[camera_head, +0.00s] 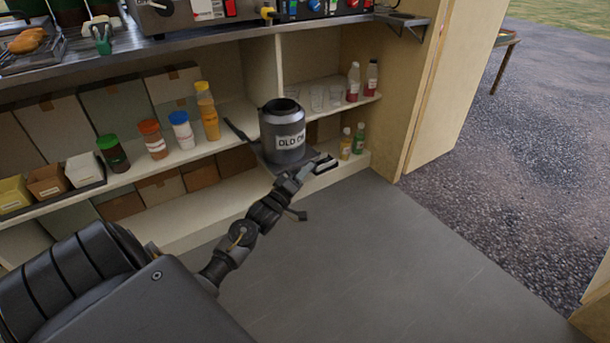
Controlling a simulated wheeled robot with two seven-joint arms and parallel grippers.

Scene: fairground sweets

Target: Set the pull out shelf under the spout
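The pull out shelf (262,157) is a thin dark plate standing out from the white shelving below the counter. A grey metal canister (284,130) with a white label, partly readable as "OLD", stands upright on it. A dark bar reaches from the shelf to the back left. My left gripper (309,172) is at the shelf's front right edge, just below the canister. It is small and dark here, and I cannot tell whether its fingers are closed or touch the shelf. A yellow-ended fitting (267,13) at the counter's front edge may be the spout. My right gripper is out of view.
Sauce bottles (207,112) and jars stand on the shelving to the left. Small bottles (353,82) and clear cups stand to the right. A wooden wall (405,85) bounds the right side. The grey floor (370,260) in front is clear.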

